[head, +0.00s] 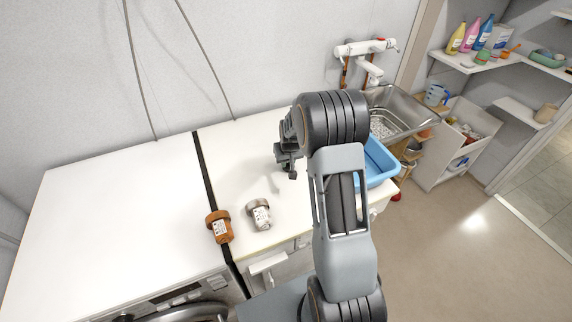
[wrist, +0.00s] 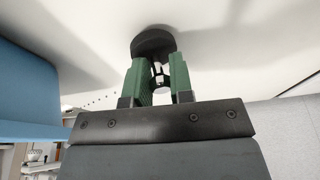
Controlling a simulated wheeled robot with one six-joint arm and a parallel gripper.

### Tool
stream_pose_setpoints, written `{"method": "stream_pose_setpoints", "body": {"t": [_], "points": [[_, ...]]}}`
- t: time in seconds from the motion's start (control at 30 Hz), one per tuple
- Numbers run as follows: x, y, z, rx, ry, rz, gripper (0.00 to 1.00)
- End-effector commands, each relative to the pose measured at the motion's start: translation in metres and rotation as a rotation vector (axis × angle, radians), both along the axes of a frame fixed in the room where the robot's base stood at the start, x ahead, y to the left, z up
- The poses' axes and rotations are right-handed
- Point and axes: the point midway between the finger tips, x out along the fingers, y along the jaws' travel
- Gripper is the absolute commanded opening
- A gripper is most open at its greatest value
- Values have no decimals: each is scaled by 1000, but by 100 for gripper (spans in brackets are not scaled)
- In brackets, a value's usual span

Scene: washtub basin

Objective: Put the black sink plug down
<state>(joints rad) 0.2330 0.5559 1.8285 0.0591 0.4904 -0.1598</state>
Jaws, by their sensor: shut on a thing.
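The black sink plug (wrist: 153,41) is a dark round piece at the fingertips in the wrist view. My gripper (wrist: 156,75), with green fingers, is shut on it. In the head view my gripper (head: 288,160) is over the white top (head: 240,165), left of the blue tub (head: 378,163). The plug is too small and dark there to tell from the fingers. A shadow lies on the white surface beside the plug in the wrist view. I cannot tell whether the plug touches that surface.
The blue tub shows at left in the wrist view (wrist: 30,95). A metal sink (head: 400,112) lies behind it. The left white top (head: 120,220) is clear.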

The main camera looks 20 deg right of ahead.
Motion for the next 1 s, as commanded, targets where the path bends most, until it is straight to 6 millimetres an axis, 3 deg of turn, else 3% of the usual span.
{"method": "stream_pose_setpoints", "body": {"t": [0.03, 0.37, 0.4, 0.63, 1.0], "points": [[0, 0, -7, 0, 0, -1, 0], [0, -1, -7, 0, -1, -1, 0], [0, -1, -7, 0, -1, -1, 23], [0, -1, -6, 0, -1, -1, 45], [-1, -1, 1, 0, -5, -1, 47]]}}
